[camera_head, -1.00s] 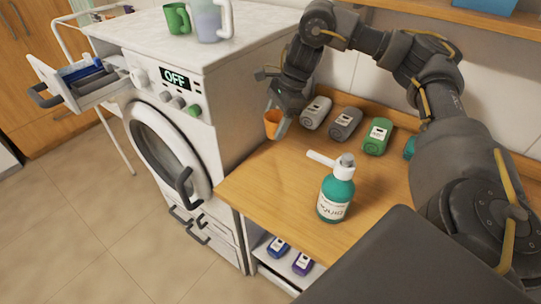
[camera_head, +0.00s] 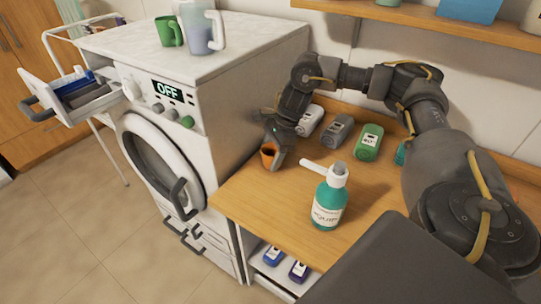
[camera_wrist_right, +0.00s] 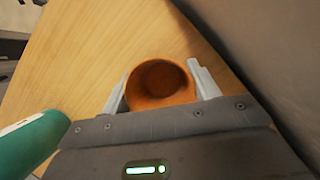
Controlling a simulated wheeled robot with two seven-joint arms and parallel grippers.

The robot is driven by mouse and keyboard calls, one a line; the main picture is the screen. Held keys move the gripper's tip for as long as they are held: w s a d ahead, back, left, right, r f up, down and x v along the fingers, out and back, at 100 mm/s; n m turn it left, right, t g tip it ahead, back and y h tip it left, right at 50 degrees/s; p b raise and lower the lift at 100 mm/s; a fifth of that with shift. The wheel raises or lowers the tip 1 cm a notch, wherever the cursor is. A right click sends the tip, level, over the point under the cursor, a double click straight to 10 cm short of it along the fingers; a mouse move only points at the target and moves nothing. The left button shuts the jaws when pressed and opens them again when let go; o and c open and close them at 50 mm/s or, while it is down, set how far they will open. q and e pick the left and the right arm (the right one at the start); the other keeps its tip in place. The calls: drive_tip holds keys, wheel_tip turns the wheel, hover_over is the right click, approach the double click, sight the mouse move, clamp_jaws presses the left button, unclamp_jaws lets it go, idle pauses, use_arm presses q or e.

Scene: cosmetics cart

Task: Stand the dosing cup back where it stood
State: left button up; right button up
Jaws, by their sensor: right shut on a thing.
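The orange dosing cup (camera_head: 267,158) is between the fingers of my right gripper (camera_head: 275,158), near the back left of the wooden counter, beside the washing machine. In the right wrist view the cup (camera_wrist_right: 150,98) shows its open mouth, with a light finger on each side; my right gripper (camera_wrist_right: 160,88) is shut on it. The wooden counter (camera_wrist_right: 90,50) shows beyond it. I cannot tell whether the cup's base touches the wood. My left gripper is not in view.
A teal pump bottle (camera_head: 328,205) stands on the counter (camera_head: 248,195), right of the cup. White, grey and green bottles (camera_head: 368,143) line the back. The washing machine (camera_head: 225,110) walls the left side. Counter left of the pump bottle is free.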

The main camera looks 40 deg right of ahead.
drive_tip(key=shift+d+f, duration=0.1)
drive_tip(key=shift+f, duration=0.45)
drive_tip(key=o, duration=1)
drive_tip(key=shift+f, duration=0.1)
